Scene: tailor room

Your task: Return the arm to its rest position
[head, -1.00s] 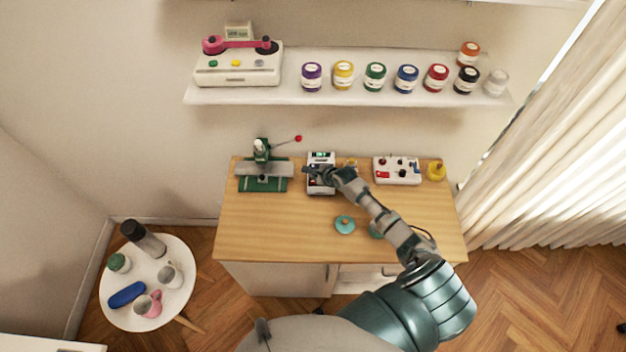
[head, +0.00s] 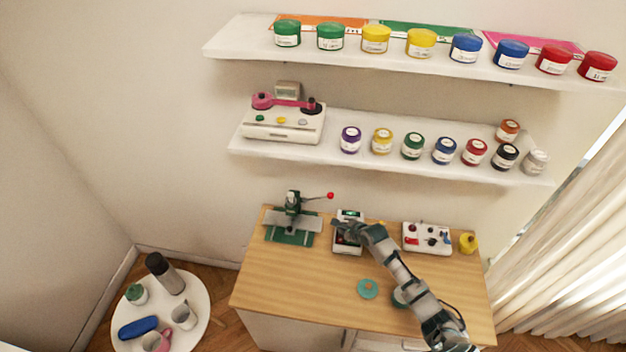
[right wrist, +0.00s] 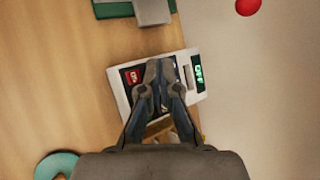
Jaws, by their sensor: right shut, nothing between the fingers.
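My right arm reaches over the wooden table (head: 300,285) from the lower right. My right gripper (head: 340,227) is over a white device with a green display (head: 350,241) between the green-based press and the button box. In the right wrist view the right gripper (right wrist: 160,70) has its fingers together with nothing between them, over the device (right wrist: 120,90). The fingers hide part of the device, and I cannot tell whether they touch it. My left gripper is not in view.
A green press (head: 293,222) with a red-knobbed lever stands left of the device. A white button box (head: 427,238) and a yellow item (head: 468,243) are at right. A teal disc (head: 368,288) lies in front. Shelves with jars are above; a round side table (head: 200,310) stands at left.

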